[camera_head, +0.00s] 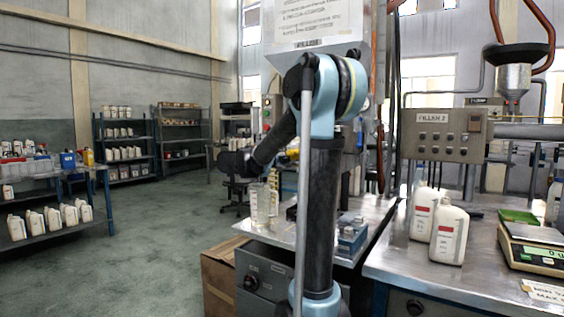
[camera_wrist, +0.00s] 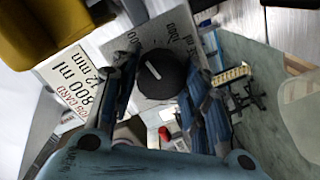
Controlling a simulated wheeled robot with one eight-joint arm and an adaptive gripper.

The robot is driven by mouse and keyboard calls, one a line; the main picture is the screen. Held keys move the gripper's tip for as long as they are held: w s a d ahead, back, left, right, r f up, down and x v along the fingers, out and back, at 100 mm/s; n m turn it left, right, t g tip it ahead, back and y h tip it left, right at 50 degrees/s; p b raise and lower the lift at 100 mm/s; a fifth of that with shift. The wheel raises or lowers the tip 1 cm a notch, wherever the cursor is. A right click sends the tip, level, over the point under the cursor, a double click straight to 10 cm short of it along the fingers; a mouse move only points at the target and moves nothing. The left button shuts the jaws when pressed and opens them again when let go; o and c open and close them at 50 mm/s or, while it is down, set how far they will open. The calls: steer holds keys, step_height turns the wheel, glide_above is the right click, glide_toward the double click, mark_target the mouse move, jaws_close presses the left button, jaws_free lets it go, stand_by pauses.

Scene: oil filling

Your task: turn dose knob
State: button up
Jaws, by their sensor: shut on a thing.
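The dose knob (camera_wrist: 161,75) is a round black knob with a short white line on its face. It sits on a light grey plate (camera_wrist: 158,37) printed with ml markings, in the wrist view. The white line slants from upper left to lower right. My gripper (camera_wrist: 162,78) has one finger on each side of the knob and is shut on it. The fingers cover part of the plate. In the head view my arm stands in front of the left bench, and I cannot make out the fingers or their contact with the knob there.
A job card (camera_wrist: 72,80) reading 800 ml, 12 mm lies beside the plate. A clear container (camera_head: 262,205) stands near my arm on the left bench (camera_head: 372,212). White jugs (camera_head: 449,236) and a green scale (camera_head: 534,247) occupy the right bench. The floor (camera_head: 150,235) at left is open.

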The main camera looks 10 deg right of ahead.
steer(key=shift+a, duration=0.1)
stand_by(0.4)
steer(key=o, duration=1)
steer(key=shift+w+f, duration=0.1)
steer(key=shift+w, duration=0.05)
steer(key=shift+o, duration=0.2)
steer(key=v, duration=1.2)
steer(key=shift+o, duration=0.2)
